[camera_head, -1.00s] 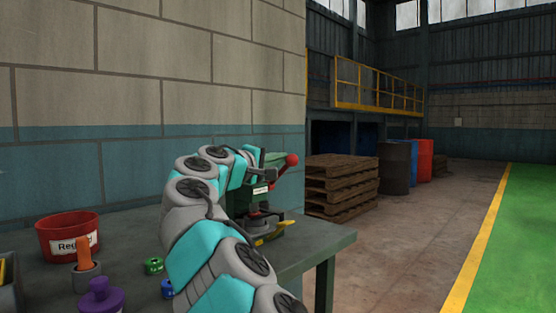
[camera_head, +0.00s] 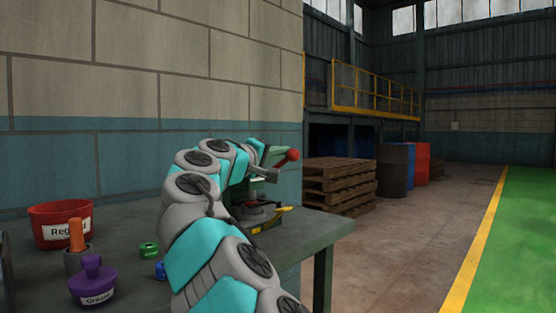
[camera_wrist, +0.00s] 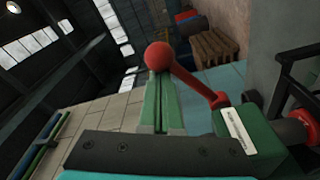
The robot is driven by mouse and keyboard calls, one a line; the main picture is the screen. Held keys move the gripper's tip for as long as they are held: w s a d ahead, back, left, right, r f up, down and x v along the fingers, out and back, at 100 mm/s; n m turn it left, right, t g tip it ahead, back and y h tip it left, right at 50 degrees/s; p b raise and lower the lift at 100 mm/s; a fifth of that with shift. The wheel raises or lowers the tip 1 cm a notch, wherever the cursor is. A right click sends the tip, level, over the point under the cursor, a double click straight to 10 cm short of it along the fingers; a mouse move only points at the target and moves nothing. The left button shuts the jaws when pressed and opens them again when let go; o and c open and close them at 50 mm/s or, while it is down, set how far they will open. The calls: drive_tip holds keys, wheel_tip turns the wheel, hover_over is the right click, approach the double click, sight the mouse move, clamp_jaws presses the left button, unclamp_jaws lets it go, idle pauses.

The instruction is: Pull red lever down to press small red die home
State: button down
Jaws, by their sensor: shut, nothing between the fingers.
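The red lever shows in the wrist view as a red ball knob (camera_wrist: 159,56) on a slanting red arm (camera_wrist: 194,84) that runs down to the green press body (camera_wrist: 250,141). In the head view the lever's knob (camera_head: 292,154) stands at the upper right of the press, so the lever is raised. My gripper (camera_wrist: 161,80) is shut and empty. Its green fingers point at the knob, with the tips just below it in the wrist view; I cannot tell whether they touch. My arm hides much of the press in the head view. I cannot make out the small red die.
The press stands near the right end of a grey table (camera_head: 318,229). On the left are a red labelled bucket (camera_head: 60,224), a purple-topped pot (camera_head: 92,282), an orange-handled item (camera_head: 77,236) and a small green piece (camera_head: 148,250). Wooden pallets (camera_head: 340,186) stand beyond.

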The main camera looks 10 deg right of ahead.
drive_tip(key=f+m+b, duration=0.1)
drive_tip(key=m+b, duration=0.1)
drive_tip(key=s+d+f+m+b, duration=0.1)
drive_tip(key=f+b, duration=0.1)
drive_tip(key=b, duration=0.1)
drive_tip(key=s+f+m+h+b, duration=0.1)
drive_tip(key=f+m+b, duration=0.1)
drive_tip(key=b, duration=0.1)
drive_tip(key=shift+d+f+m, duration=0.15)
drive_tip(key=shift+d+m, duration=0.05)
drive_tip(key=shift+m, duration=0.1)
drive_tip(key=shift+f, duration=0.1)
idle(1.1)
drive_tip(key=r+v, duration=0.1)
drive_tip(key=v, duration=0.6)
drive_tip(key=shift+s+a+f, duration=0.2)
drive_tip(key=shift+a+f, duration=0.1)
drive_tip(key=shift+f, duration=0.15)
